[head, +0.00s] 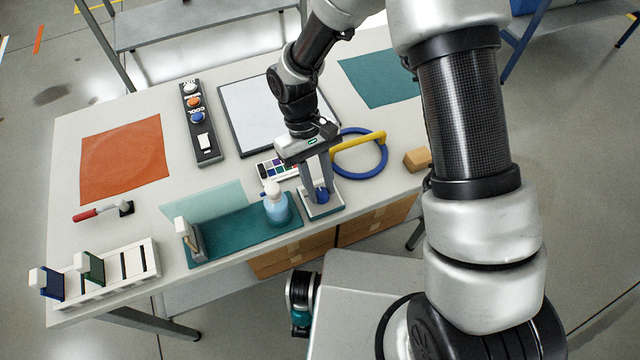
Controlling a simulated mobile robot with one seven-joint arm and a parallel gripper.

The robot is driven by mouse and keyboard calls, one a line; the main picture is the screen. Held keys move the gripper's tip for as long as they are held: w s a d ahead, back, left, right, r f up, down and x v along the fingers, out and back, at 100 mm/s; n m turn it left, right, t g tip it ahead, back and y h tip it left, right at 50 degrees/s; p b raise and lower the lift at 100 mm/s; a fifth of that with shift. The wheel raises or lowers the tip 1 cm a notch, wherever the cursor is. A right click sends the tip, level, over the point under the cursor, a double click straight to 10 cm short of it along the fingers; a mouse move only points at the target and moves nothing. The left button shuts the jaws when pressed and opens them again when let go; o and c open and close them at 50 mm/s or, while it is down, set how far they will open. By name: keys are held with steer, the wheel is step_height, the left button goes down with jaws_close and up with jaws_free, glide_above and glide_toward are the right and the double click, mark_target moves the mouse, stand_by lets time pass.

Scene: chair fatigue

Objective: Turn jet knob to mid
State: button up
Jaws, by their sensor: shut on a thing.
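The fingers hide part of the knob. I cannot read any mark or the knob's angle from this view.
A pale blue pump bottle (276,206) stands close left of my gripper on a teal mat (240,240). A blue ring with a yellow bar (358,143) lies just behind right. A button panel (199,128), orange mat (124,158) and white rack (110,285) are further left.

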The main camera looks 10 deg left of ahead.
stand_by(0.3)
steer(key=o, duration=1.1)
steer(key=shift+c, duration=0.2)
steer(key=v, duration=1.7)
steer(key=shift+r, duration=0.15)
steer(key=shift+w, duration=0.15)
